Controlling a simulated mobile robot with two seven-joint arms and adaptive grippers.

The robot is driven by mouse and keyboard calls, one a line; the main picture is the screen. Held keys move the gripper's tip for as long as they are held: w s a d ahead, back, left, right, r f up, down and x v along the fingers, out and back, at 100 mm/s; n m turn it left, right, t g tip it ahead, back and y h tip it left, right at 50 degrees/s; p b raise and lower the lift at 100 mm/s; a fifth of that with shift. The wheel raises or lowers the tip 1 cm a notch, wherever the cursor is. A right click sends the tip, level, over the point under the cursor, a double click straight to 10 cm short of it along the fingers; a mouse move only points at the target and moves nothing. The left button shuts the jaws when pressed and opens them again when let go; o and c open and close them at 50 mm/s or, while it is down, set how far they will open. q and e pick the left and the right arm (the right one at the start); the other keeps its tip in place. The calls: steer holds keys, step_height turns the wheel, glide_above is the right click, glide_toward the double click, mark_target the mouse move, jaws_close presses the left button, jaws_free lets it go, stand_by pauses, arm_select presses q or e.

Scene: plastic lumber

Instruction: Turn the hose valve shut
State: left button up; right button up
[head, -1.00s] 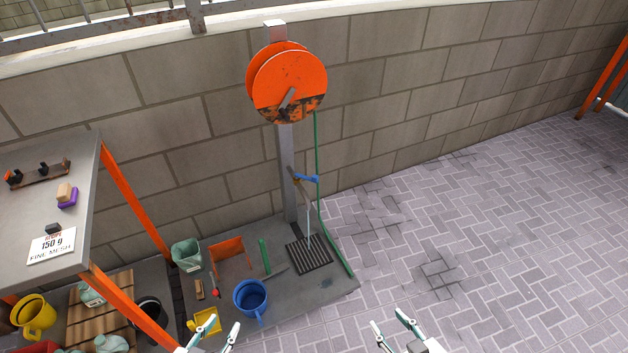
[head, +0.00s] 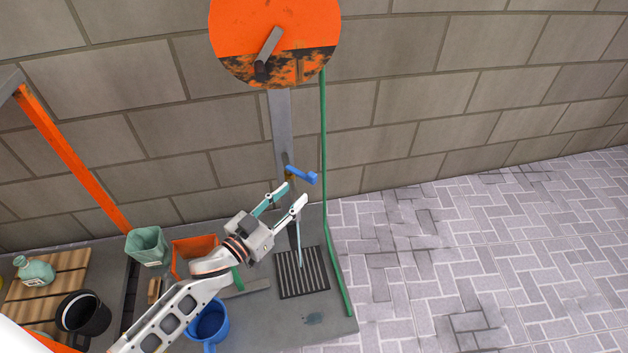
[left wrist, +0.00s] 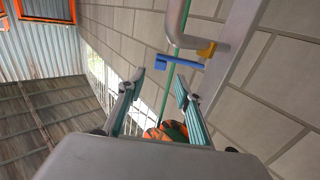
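The blue hose valve handle (head: 302,175) sits on the grey post (head: 281,125) below the orange hose reel (head: 274,40). In the left wrist view the blue handle (left wrist: 180,62) lies just beyond my fingertips, next to a brass fitting (left wrist: 207,48) and a grey pipe. My left gripper (head: 289,192) is open and empty, just below and left of the handle and apart from it. It also shows in the left wrist view (left wrist: 160,80). A pale stream, seemingly water, falls below the valve toward the drain grate (head: 302,273). My right gripper is out of the head view.
A green hose (head: 324,150) hangs from the reel to the slab at the right. A blue bucket (head: 208,322), green bin (head: 146,246), orange bin (head: 190,250) and black bucket (head: 83,315) stand at the lower left. Paving at the right is clear.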

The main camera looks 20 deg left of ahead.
mark_target(309, 178)
arm_select(q)
steer(key=b+x, duration=0.1)
steer(key=x, duration=0.5)
steer(key=shift+w, duration=0.15)
steer(key=shift+w+d+r, duration=0.1)
steer(key=shift+w+d, duration=0.1)
steer(key=shift+w, duration=0.45)
jaws_close()
